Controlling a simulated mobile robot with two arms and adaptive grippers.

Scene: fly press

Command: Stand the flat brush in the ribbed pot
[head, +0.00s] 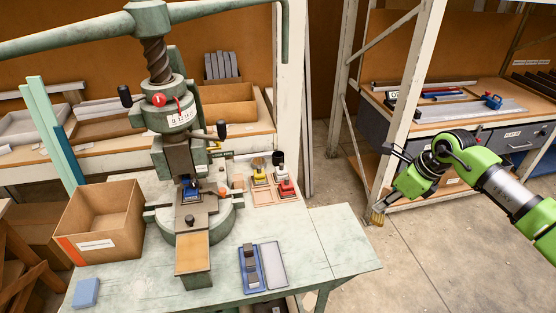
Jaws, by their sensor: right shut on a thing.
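The flat brush (376,217) hangs from my right gripper (382,204), with its tan bristles pointing down. The gripper is shut on its upper part, which the fingers mostly hide. Brush and gripper are off the right side of the pale green bench (335,240), in front of a white rack post. I cannot make out the ribbed pot for certain. A small dark pot-like thing (278,158) stands at the back right of the bench, but its ribs are too small to tell. My left gripper is out of view.
The fly press (185,150) fills the bench's middle. A cardboard box (105,220) stands left, with a blue block (86,292) in front. Yellow (260,179) and red (287,188) pieces sit at the back right. A blue tray (250,270) lies in front. The bench's right end is clear.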

